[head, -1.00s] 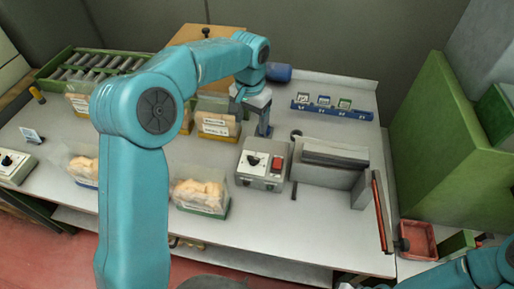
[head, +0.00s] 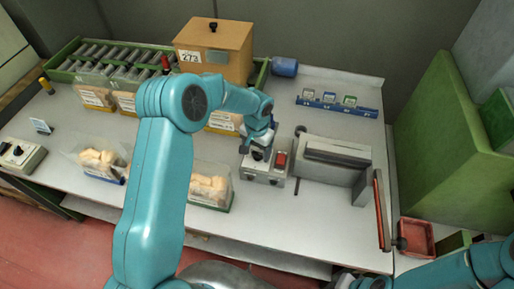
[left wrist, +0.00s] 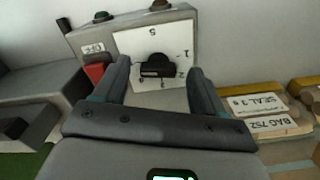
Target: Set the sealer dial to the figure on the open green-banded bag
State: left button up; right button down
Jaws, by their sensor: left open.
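The sealer's grey control box (head: 263,172) stands mid-table with a red switch (head: 281,159). My left gripper (head: 257,152) is over its dial. In the left wrist view the dial's black knob (left wrist: 157,66) sits on a white plate (left wrist: 182,45) with figures around it. My left gripper (left wrist: 160,88) is open, with one finger on each side of the knob; I cannot tell whether they touch it. The open green-banded bag (head: 208,184) stands left of the box, partly behind my left arm. I cannot read a figure on it. My right gripper is out of view.
The sealer's bar (head: 335,155) stands right of the box. A blue-banded bag (head: 103,160) and another dial box (head: 20,156) are at left. Labelled bags (left wrist: 275,112) stand behind. A wooden box (head: 213,48) and a blue rack (head: 337,105) are at the back.

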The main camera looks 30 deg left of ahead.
pick_arm(q)
jog(key=shift+w+d+f, duration=0.1)
jog(key=shift+w+f, duration=0.2)
jog(key=shift+f, duration=0.1)
jog(key=shift+s+r, duration=0.1)
jog(key=shift+s, duration=0.1)
jog(key=c, duration=1)
jog(key=shift+c, duration=0.2)
